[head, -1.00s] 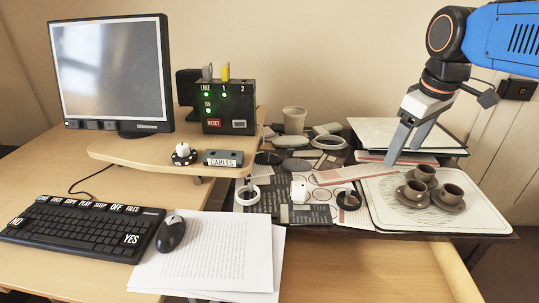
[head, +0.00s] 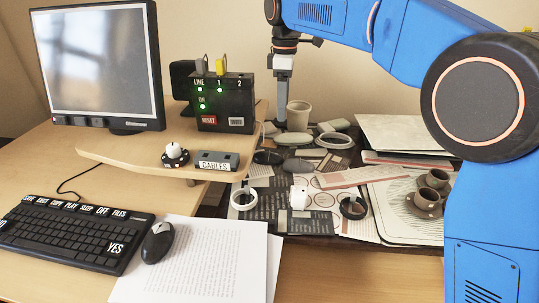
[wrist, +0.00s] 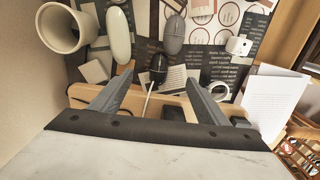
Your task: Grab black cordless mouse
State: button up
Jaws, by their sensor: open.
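A black mouse (head: 158,242) with a grey front lies on the papers right of the keyboard; I see no cord on it. Another dark mouse (head: 268,157) lies on the cluttered rear table; in the wrist view this black mouse (wrist: 158,68) appears between my fingertips, with a thin pale line like a cord running from it. A grey mouse (wrist: 174,36) and a pale green-grey mouse (wrist: 119,36) lie near it. My gripper (wrist: 160,76) is open and empty, pointing down over the back of that table. Its tips are hard to make out in the head view.
A beige cup (wrist: 68,27) stands close to my gripper. The black switch box (head: 222,103), monitor (head: 98,65) and raised shelf (head: 130,155) are at left. White rings and a white cube (head: 299,197) lie on the rear table. Brown cups (head: 427,198) stand on the right tray.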

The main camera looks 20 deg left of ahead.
send_over(276, 154)
jog(key=f, duration=1.2)
jog(key=shift+w+d+f, duration=0.15)
jog(key=shift+w+d, duration=0.05)
jog(key=shift+d, duration=0.15)
jog(key=shift+s+a+f, duration=0.15)
jog(key=shift+f, duration=1.2)
jog(key=shift+s+a+f, duration=0.1)
jog(key=shift+a+f, duration=0.05)
jog(key=shift+f, duration=1.2)
jog(key=shift+c, duration=0.6)
jog(key=c, duration=1.1)
jog(key=shift+o, duration=0.2)
jog(key=shift+r, duration=0.15)
